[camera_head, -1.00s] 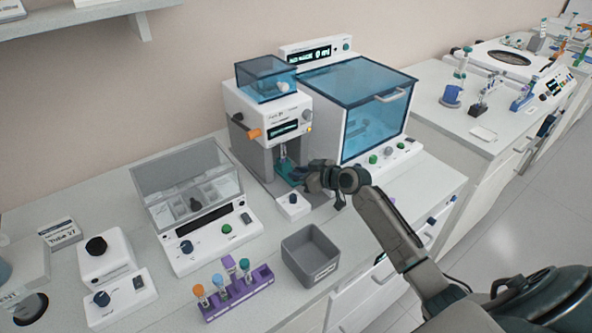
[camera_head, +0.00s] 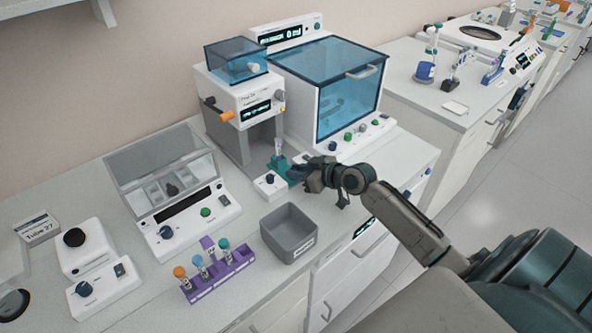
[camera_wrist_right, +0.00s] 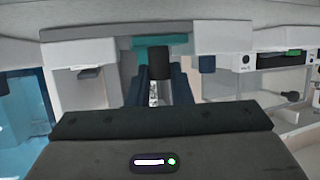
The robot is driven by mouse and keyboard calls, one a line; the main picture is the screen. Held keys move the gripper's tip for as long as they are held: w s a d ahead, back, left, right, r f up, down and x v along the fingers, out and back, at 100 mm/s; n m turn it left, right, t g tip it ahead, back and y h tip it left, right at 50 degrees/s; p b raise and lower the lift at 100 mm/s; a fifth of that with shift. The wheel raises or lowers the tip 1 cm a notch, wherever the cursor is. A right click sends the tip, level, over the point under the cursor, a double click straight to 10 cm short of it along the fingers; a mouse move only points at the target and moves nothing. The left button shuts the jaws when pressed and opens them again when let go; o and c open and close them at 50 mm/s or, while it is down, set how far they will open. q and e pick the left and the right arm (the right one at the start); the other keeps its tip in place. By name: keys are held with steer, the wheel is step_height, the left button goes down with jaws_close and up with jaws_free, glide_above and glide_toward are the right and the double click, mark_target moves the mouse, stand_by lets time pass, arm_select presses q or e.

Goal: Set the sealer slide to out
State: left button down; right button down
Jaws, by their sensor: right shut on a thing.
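The sealer (camera_head: 239,92) is the white and grey machine with a blue clear top and an orange lever. Its teal slide (camera_head: 279,167) sticks out of the front opening and carries an upright clear tube (camera_head: 279,148). My right gripper (camera_head: 299,173) is shut at the slide's outer end, and its fingers hide the part they hold. In the right wrist view the dark blue fingers (camera_wrist_right: 173,85) flank a black knob-like piece (camera_wrist_right: 160,62), with teal (camera_wrist_right: 160,42) beyond. My left gripper is not in view.
A grey bin (camera_head: 290,234) and a purple tube rack (camera_head: 219,272) sit nearer the front. A blue-lidded cabinet (camera_head: 325,84) stands right of the sealer. The counter's edge runs beneath my right arm.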

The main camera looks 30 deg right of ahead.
steer(key=shift+f, duration=0.15)
steer(key=c, duration=1.3)
jaws_free()
steer(key=shift+s, duration=0.15)
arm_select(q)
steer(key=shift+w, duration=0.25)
arm_select(e)
steer(key=shift+s+d, duration=0.1)
steer(key=shift+s+d, duration=0.1)
steer(key=shift+s, duration=0.1)
steer(key=v, duration=0.8)
steer(key=shift+s+r, duration=0.15)
steer(key=shift+r, duration=0.25)
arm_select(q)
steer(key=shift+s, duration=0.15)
arm_select(e)
steer(key=shift+v, duration=0.9)
